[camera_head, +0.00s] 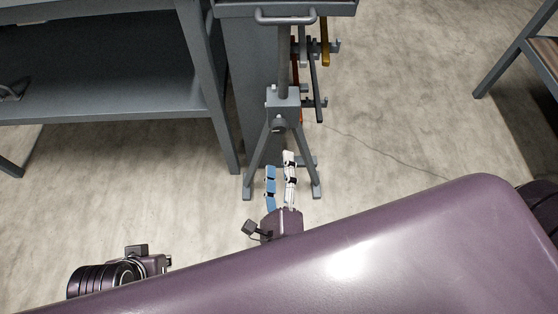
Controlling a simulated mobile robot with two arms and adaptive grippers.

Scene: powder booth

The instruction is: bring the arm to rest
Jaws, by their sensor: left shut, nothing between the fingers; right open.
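My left gripper (158,264) is at the lower left, at the end of a dark purple wrist with a small black box on it. It is shut and empty; its fingers barely show. My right gripper (281,181) is in the middle, pointing away from me, with one blue and one pale finger spread apart. It is open and empty. In the picture it lies between the feet of a grey stand (283,104); I cannot tell whether it touches the stand. The arm behind the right gripper is hidden by my purple body.
A grey workbench (100,116) with a lower shelf stands at the left. Several bars and hooks (316,80) hang beside the stand. Another table frame (510,55) is at the upper right. A thin cable crosses the floor, otherwise clear at right. Bare floor lies around my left gripper.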

